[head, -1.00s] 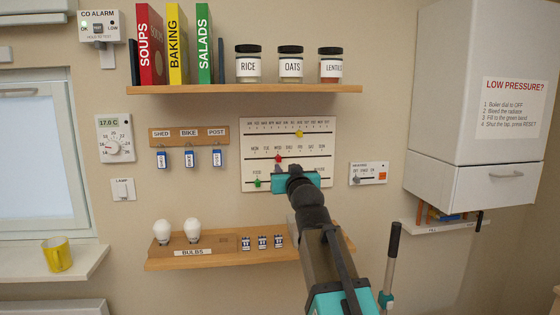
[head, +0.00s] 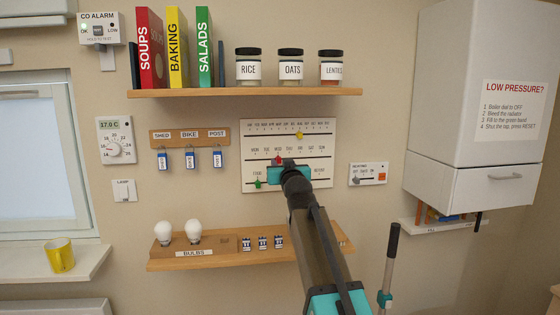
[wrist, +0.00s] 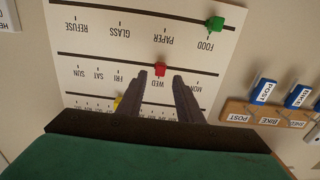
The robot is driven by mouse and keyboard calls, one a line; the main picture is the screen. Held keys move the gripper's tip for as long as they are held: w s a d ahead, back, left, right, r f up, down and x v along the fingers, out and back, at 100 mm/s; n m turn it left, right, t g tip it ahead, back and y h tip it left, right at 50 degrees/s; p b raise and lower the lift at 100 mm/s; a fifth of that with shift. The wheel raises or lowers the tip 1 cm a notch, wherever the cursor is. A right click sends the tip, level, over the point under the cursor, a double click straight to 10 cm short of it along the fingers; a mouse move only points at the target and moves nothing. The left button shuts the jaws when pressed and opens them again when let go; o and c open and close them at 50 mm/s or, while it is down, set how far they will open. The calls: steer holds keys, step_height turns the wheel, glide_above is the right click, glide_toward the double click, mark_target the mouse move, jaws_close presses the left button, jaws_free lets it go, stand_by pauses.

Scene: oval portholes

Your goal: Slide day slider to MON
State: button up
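The day slider is a small red knob (head: 278,160) on the middle track of the white wall board (head: 318,149). In the wrist view, which is upside down, the red knob (wrist: 160,69) is at the WED mark. The MON label is at the right of that track there. My gripper (head: 287,164) is in front of the board, just below the day track. In the wrist view my gripper (wrist: 160,76) is open, with one fingertip on each side of the red knob and gaps showing. I cannot tell how deep the fingertips reach around it.
A green knob (wrist: 215,24) is at FOOD on the lower track. A yellow knob (head: 299,135) is on the upper track. Key tags (head: 190,160) hang left of the board. A lower shelf (head: 218,261) with bulbs and an upper shelf (head: 245,90) with jars flank it.

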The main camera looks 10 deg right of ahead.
mark_target(279, 160)
steer(key=shift+w+p, duration=0.35)
steer(key=shift+w, duration=1.4)
steer(key=shift+c, duration=0.5)
jaws_close()
